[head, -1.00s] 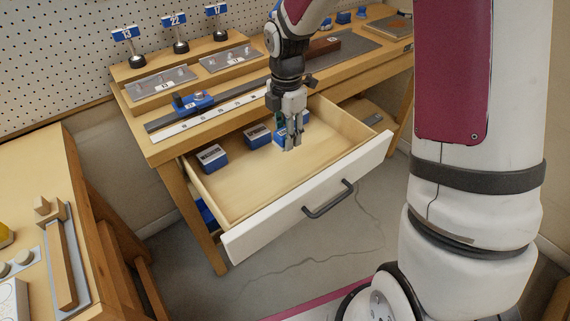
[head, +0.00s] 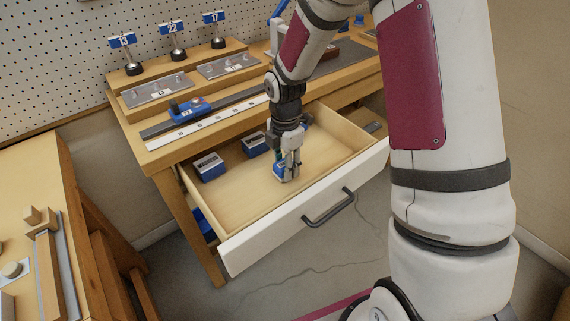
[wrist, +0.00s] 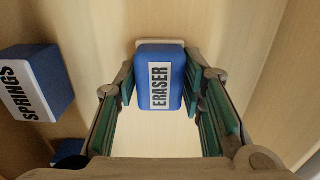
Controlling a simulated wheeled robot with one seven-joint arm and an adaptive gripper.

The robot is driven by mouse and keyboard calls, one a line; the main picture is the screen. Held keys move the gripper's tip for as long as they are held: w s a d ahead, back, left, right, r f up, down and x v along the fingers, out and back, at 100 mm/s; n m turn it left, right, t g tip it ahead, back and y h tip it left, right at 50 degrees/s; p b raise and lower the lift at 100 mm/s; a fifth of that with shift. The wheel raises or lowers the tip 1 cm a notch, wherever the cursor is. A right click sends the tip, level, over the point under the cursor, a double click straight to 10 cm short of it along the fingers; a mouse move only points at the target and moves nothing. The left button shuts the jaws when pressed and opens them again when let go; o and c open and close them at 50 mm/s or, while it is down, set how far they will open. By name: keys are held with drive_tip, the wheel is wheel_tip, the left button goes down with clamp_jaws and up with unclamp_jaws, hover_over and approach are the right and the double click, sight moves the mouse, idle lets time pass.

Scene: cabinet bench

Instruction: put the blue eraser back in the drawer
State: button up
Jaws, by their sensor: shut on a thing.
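The blue eraser (head: 279,171) is a small block with a white label reading ERASER, clear in the wrist view (wrist: 148,92). My gripper (head: 286,178) points down into the open drawer (head: 310,208), with its fingers shut on the eraser from both sides. The eraser is inside the drawer outline, low over the pale wooden bottom. I cannot tell whether it touches the bottom. The drawer has a white front and a dark handle (head: 328,207).
Blue boxes stand along the drawer's back and left: one at the left (head: 209,166), another (head: 254,144) closer to my gripper. A SPRINGS box (wrist: 36,84) lies left of the eraser in the wrist view. The drawer's right and front floor is clear.

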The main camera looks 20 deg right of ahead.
drive_tip(key=o, duration=1.1)
drive_tip(key=shift+f, duration=0.1)
wheel_tip(320, 180, up, 13)
drive_tip(key=p, duration=0.3)
drive_tip(key=s+r+m, duration=0.5)
drive_tip(key=s+r, duration=0.2)
drive_tip(key=r, duration=0.1)
drive_tip(key=s+r+m+t, duration=0.1)
drive_tip(key=s+r+m, duration=0.2)
drive_tip(key=s+m, duration=0.5)
drive_tip(key=s+r+m, duration=0.3)
drive_tip(key=s+m, duration=0.5)
drive_tip(key=s, duration=0.9)
drive_tip(key=shift+m+t, duration=0.3)
drive_tip(key=shift+t, duration=0.1)
drive_tip(key=shift+s+r, duration=0.1)
drive_tip(key=shift+r, duration=0.05)
